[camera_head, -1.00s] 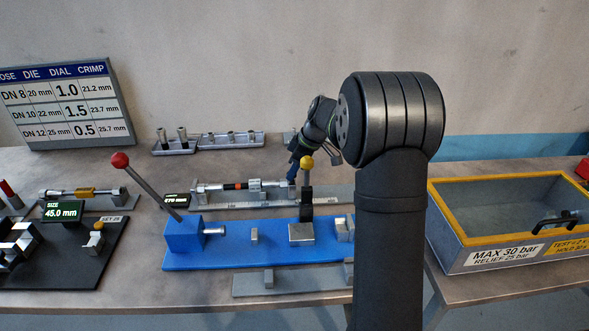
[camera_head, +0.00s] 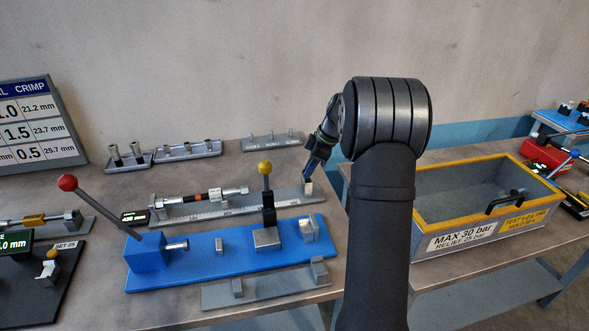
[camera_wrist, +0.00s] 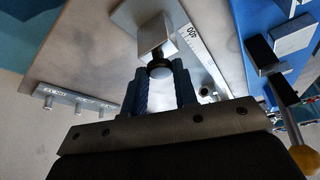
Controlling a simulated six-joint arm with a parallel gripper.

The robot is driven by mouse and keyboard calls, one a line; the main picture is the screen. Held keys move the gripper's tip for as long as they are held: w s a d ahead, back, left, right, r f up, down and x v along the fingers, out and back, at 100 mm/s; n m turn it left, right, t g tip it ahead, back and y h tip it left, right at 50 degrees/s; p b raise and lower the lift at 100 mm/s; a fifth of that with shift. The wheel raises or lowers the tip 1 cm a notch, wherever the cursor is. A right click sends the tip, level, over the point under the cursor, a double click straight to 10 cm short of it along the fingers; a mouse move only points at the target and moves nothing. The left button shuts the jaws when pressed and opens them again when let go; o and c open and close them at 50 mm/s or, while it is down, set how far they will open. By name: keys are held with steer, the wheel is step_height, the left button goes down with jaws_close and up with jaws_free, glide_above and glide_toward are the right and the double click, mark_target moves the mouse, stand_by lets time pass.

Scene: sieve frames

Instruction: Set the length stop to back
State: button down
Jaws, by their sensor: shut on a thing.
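The length stop is a pale metal block (camera_head: 308,188) at the right end of the grey ruled rail (camera_head: 284,199). In the wrist view the block (camera_wrist: 154,34) stands by the "400" mark of the scale, with a dark round knob (camera_wrist: 159,69) facing me. My gripper (camera_head: 309,176) is at the stop from behind. In the wrist view its blue fingers (camera_wrist: 160,84) are shut on the knob. A hose piece with an orange band (camera_head: 213,195) lies along the rail, its right end clear of the stop. My fingers partly hide the stop's lower part.
The blue press base (camera_head: 190,265) with red- and yellow-knobbed levers stands in front of the rail. A plate with small pegs (camera_head: 272,143) lies behind. A yellow-rimmed tank (camera_head: 440,245) is to the right, beyond my arm.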

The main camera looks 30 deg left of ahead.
steer(key=shift+w+d, duration=0.3)
steer(key=shift+w, duration=0.05)
steer(key=c, duration=1.1)
jaws_free()
steer(key=shift+d, duration=0.1)
steer(key=shift+c, duration=0.2)
steer(key=v, duration=1.7)
steer(key=shift+r, duration=0.2)
steer(key=shift+w+d+f, duration=0.1)
